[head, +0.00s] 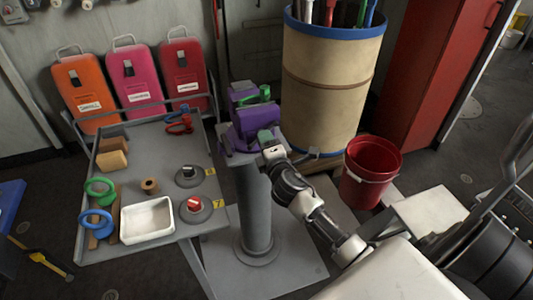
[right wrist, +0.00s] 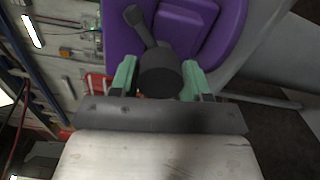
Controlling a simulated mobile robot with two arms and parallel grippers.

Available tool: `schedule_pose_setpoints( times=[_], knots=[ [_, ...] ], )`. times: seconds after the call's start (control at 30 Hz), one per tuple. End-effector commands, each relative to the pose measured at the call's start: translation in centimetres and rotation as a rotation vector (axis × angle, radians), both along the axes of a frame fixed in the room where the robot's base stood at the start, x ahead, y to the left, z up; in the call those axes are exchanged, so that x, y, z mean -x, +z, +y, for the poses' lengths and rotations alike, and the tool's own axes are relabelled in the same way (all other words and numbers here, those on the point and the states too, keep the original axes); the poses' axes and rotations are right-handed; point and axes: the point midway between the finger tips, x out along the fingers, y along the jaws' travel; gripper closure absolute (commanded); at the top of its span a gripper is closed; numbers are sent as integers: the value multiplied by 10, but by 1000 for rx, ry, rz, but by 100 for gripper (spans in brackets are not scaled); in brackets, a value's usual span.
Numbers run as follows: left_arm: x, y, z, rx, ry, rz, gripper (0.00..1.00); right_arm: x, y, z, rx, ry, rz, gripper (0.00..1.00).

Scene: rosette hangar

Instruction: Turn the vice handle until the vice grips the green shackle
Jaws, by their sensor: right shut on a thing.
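The purple vice (head: 243,134) stands on a grey pedestal (head: 256,205). A green shackle (head: 264,93) is at the top of the vice, by its jaws; I cannot tell whether the jaws touch it. My right gripper (head: 267,139) is at the front of the vice. In the right wrist view, its green fingertips (right wrist: 160,82) are on both sides of the dark round hub of the vice handle (right wrist: 160,70), shut on it. A dark bar of the handle slants up and left from the hub, before the purple vice body (right wrist: 225,25). My left gripper is not in view.
A grey tray table (head: 150,255) left of the vice holds shackles, a white bin (head: 147,221) and small parts. A beige drum (head: 328,85) stands behind right, a red bucket (head: 370,172) to the right. Orange, pink and red cases (head: 135,78) stand at the wall.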

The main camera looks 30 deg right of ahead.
Motion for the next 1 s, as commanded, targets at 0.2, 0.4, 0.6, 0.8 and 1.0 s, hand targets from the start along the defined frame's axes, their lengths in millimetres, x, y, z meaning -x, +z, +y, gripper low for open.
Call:
schedule_pose_setpoints(
  times=[0.2, 0.4, 0.6, 0.8, 1.0],
  knots=[
    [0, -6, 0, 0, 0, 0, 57, -1, 1, 0, -401, 0, -95, 89],
    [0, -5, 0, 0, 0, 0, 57, -1, 1, 0, -410, 1, -97, 89],
    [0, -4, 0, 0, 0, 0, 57, -1, 1, 0, -691, -1, -166, 89],
    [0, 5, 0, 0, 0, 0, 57, -2, 3, -1, -1111, 0, -267, 89],
    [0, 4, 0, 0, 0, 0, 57, -2, 1, -1, -1159, 1, -278, 89]
  ],
)
